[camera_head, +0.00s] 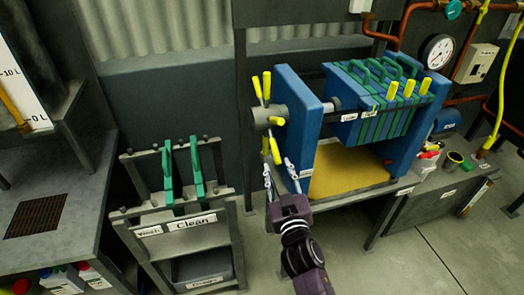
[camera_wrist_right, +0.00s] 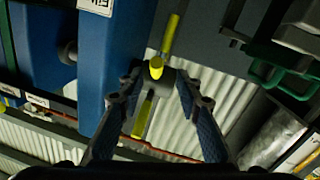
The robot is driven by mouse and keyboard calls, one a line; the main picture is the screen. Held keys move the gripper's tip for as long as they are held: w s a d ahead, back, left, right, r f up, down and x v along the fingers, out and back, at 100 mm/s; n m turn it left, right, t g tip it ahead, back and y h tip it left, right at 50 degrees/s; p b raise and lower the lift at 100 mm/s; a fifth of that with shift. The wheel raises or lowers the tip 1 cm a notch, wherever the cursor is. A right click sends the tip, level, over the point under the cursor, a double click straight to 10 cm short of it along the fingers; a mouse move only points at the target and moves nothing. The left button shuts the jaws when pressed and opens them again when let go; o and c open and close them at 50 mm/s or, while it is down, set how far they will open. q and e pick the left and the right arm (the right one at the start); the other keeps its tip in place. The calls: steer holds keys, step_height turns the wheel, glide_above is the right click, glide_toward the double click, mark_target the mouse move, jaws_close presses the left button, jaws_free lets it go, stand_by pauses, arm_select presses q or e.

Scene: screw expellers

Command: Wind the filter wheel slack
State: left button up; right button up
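The filter wheel (camera_head: 264,117) is a grey hub with several yellow handles on the left side of the blue filter press (camera_head: 301,110). In the right wrist view its yellow handles (camera_wrist_right: 169,36) show beyond my fingertips. My right gripper (camera_head: 279,166) is below the wheel, close to its lowest yellow handle. In the wrist view my right gripper (camera_wrist_right: 159,82) has its fingers spread on either side of the hub and a lower handle. Nothing is clearly gripped, and contact with the handle cannot be told. My left gripper is not in view.
Green-handled filter plates (camera_head: 375,98) fill the press above a yellow tray (camera_head: 345,170). A rack labelled "Clean" (camera_head: 190,225) with two green-handled plates stands to the left. A pressure gauge (camera_head: 437,52) and pipes are at the upper right. Floor is open at the lower right.

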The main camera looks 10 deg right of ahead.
mark_target(276, 154)
steer(key=shift+w+d+r, duration=0.1)
steer(key=shift+w+r, duration=0.05)
steer(key=shift+r, duration=0.3)
steer(key=shift+w+d, duration=0.1)
steer(key=shift+w, duration=0.25)
steer(key=shift+w+d+f+p, duration=0.1)
steer(key=shift+w+d+p, duration=0.1)
steer(key=shift+w, duration=1.5)
steer(key=shift+w+d+p, duration=0.15)
steer(key=shift+w+d, duration=0.05)
steer(key=shift+w, duration=1.5)
steer(key=shift+c, duration=0.5)
jaws_close()
